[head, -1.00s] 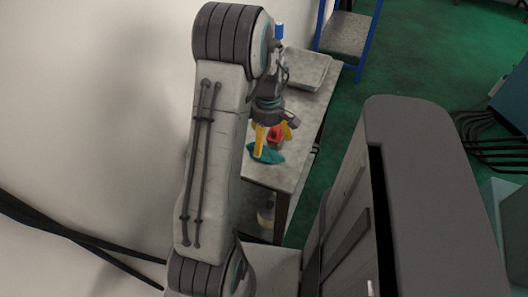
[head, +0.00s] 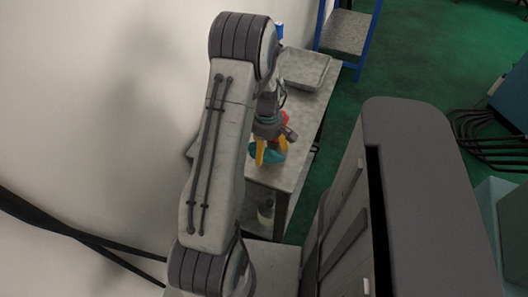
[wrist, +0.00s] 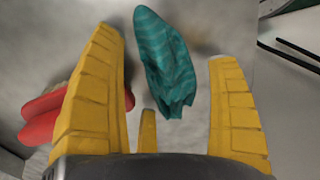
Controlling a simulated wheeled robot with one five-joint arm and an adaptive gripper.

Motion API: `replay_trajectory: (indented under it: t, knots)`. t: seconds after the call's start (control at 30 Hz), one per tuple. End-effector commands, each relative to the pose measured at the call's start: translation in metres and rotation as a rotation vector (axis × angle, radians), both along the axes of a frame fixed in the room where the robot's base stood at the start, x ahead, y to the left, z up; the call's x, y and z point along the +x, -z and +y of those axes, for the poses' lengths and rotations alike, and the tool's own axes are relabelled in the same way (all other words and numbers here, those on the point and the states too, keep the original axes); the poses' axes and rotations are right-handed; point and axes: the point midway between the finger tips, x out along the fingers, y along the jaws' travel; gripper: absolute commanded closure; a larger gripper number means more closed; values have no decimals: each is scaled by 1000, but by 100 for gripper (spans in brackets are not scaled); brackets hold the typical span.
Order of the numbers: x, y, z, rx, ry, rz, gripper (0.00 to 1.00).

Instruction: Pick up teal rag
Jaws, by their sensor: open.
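The teal rag (wrist: 168,62) lies crumpled on the grey bench top, between the spread yellow fingers in the wrist view. It also shows in the head view (head: 273,157), partly covered by the fingers. My gripper (wrist: 164,45) is open, with one finger left of the rag and one right of it. A third, shorter finger shows below the rag's lower end. No finger visibly touches the rag. In the head view my gripper (head: 268,152) is at the near part of the bench. How far the fingertips are above the bench top I cannot tell.
A red object (wrist: 42,118) lies left of the rag, partly behind the left finger. The bench (head: 312,105) stands along the pale wall, with a flat grey tray (head: 303,68) at its far end. Green floor is open to the right.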

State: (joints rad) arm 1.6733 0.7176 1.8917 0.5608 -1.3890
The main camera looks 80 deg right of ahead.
Motion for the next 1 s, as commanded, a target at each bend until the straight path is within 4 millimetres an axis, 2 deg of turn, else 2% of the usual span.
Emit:
replay_trajectory:
  t: [0.07,0.7,1.0]
  knots:
    - [0,0,0,0,0,0,26]
    - [0,0,0,0,0,0,83]
    - [0,1,0,1,0,0,87]
